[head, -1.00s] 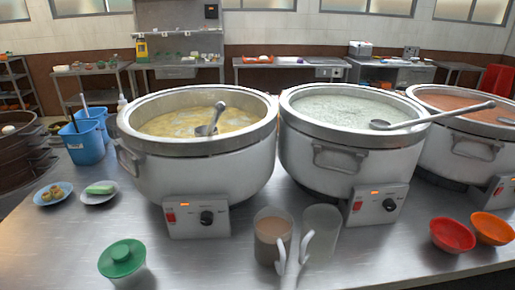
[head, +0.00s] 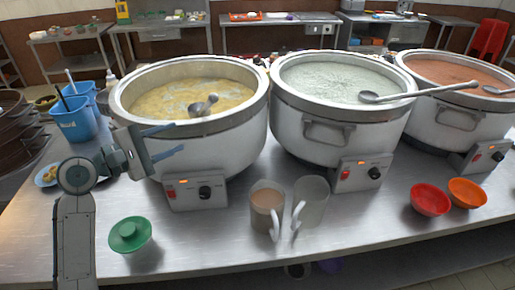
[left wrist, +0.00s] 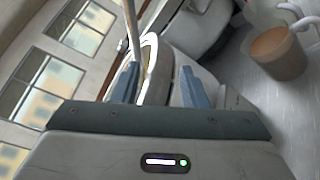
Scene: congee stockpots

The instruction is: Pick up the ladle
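A grey metal ladle (head: 203,106) rests in the yellow congee of the left stockpot (head: 238,132), its handle foreshortened. A second ladle (head: 372,97) lies across the rim of the middle stockpot (head: 290,112), its long handle reaching right. A third ladle (head: 495,90) is partly visible at the right stockpot (head: 440,112). My left gripper (head: 180,140) is open and empty in front of the left pot's left side, fingers pointing right. The left wrist view shows its spread fingers (left wrist: 158,86), with a pot rim beyond and a thin rod I cannot identify. My right gripper is out of view.
A cup of brown drink (head: 266,200) and an empty clear cup (head: 311,203) stand before the pots. Blue containers (head: 75,122) stand left of the pots. Red (head: 430,199) and orange (head: 467,193) bowls sit front right.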

